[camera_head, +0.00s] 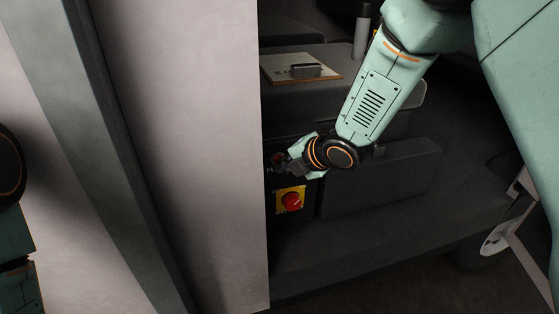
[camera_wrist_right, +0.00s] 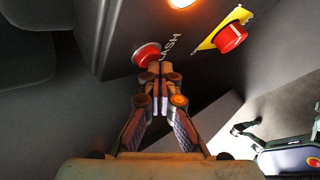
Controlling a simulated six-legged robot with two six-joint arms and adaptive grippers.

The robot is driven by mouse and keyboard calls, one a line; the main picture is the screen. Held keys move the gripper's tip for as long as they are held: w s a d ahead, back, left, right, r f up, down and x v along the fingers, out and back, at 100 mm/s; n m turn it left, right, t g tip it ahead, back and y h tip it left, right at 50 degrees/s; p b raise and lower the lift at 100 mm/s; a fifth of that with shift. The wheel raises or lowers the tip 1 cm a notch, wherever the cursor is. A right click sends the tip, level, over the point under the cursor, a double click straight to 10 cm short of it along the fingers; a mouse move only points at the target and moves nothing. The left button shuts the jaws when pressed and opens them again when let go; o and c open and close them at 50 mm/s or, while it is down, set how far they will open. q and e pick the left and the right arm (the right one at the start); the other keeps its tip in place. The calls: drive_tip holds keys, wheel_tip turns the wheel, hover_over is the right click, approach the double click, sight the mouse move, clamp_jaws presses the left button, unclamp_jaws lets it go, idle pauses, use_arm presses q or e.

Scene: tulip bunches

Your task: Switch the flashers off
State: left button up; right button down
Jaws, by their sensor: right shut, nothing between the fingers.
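The red flasher button (camera_wrist_right: 147,54) sits on a dark panel, with lettering ending in "ASH" beside it in the wrist view. In the head view the red button (camera_head: 277,158) is partly hidden by my right gripper (camera_head: 287,166). My right gripper (camera_wrist_right: 158,76) is shut and empty, its fingertips at the lower right edge of the button. Whether they touch it I cannot tell. An orange lamp (camera_wrist_right: 182,3) glows at the top edge of the wrist view. My left gripper is out of view.
A red knob (camera_head: 291,201) on a yellow plate (camera_head: 282,193) is just below my right gripper; this knob (camera_wrist_right: 232,38) is also in the wrist view. A clipboard (camera_head: 325,61) lies on the dark ledge above. A pale wall (camera_head: 200,150) stands left of the panel.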

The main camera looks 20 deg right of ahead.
drive_tip(key=shift+w, duration=0.25)
drive_tip(key=shift+s, duration=0.15)
idle(0.5)
drive_tip(key=shift+s+b, duration=0.35)
drive_tip(key=shift+s, duration=0.4)
drive_tip(key=s+b, duration=0.2)
drive_tip(key=s, duration=0.3)
drive_tip(key=shift+d, duration=0.1)
idle(0.7)
